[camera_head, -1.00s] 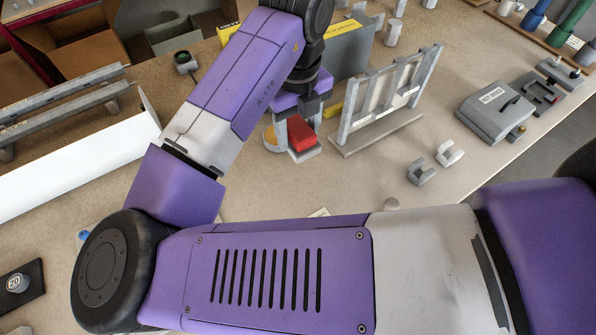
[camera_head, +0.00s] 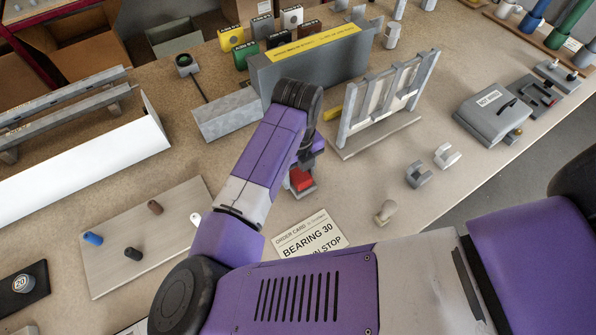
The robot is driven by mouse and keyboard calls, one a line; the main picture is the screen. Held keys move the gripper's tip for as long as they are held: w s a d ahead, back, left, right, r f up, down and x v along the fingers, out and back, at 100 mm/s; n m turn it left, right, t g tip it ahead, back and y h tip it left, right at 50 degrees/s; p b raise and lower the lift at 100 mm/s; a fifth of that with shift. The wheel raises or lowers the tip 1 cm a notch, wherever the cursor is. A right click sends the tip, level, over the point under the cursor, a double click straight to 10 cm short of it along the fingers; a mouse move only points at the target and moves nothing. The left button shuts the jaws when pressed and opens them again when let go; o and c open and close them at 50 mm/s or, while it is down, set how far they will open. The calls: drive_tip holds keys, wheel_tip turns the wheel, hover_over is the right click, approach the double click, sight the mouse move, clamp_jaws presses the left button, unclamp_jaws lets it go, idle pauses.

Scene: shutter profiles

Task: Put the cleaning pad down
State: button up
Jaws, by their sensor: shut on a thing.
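A red block (camera_head: 301,180), which looks like the cleaning pad, shows in the head view just below my wrist. My gripper (camera_head: 305,189) points down and is shut on it. The purple arm hides much of the gripper and part of the pad. The pad is over the bare table in front of the grey box with the yellow label. I cannot tell whether its underside touches the table.
An order card (camera_head: 309,236) lies just in front of the gripper. A yellow-labelled grey box (camera_head: 318,62) stands behind. A pegged board (camera_head: 130,268) lies left. The table right of the card is mostly free.

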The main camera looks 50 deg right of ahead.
sight(298, 171)
drive_tip(key=shift+f, duration=0.1)
drive_tip(key=shift+f, duration=0.15)
drive_tip(key=o, duration=1.2)
wheel_tip(298, 171, up, 12)
drive_tip(key=b, duration=0.1)
drive_tip(key=shift+r, duration=0.25)
